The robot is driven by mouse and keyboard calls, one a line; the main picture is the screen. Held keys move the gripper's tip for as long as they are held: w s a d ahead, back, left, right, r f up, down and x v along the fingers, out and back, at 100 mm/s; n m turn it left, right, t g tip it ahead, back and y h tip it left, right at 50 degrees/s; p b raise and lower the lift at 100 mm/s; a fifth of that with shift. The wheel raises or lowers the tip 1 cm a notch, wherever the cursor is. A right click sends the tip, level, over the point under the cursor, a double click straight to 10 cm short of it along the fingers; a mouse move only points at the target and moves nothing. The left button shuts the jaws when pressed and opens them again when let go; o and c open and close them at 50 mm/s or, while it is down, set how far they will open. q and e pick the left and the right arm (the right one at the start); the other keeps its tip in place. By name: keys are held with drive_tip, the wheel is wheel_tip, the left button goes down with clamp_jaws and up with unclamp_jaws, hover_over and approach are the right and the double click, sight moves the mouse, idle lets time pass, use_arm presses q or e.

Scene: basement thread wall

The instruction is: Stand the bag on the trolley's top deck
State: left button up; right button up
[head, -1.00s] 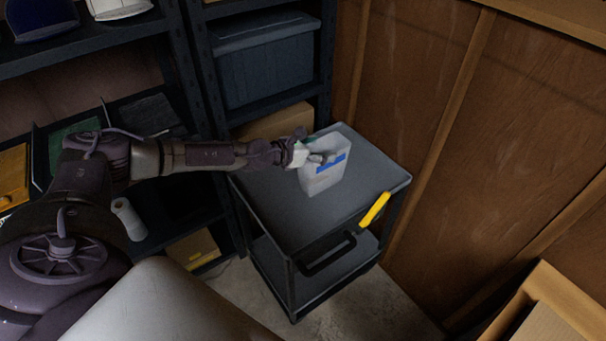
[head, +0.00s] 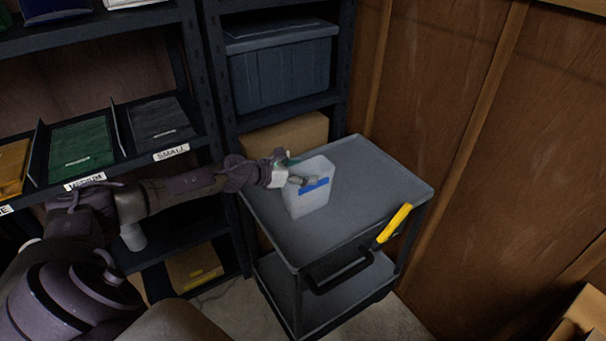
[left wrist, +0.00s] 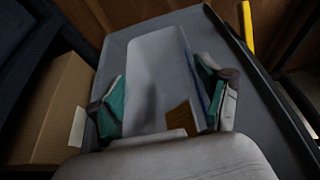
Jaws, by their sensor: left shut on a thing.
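The bag (head: 310,201) is pale grey-white with a blue stripe. It is upright at the trolley's top deck (head: 360,190), towards its left side; I cannot tell whether its base touches the deck. My left gripper (head: 294,176) is shut on the bag's upper part from the left. In the left wrist view the bag (left wrist: 158,75) lies between the two teal-padded fingers (left wrist: 165,100), with the grey deck (left wrist: 205,35) behind it. The bag's lower end is hard to make out there. My right gripper is not in view.
The trolley has a yellow piece (head: 394,223) at its front right corner and a dark handle (head: 340,274). Shelving with a blue-grey bin (head: 280,72) and a cardboard box (head: 285,137) stands behind and left. A wooden wall (head: 480,150) is on the right. The deck's right half is clear.

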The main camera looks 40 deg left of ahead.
use_arm(q)
drive_tip(key=shift+f, duration=0.2)
drive_tip(key=o, duration=0.9)
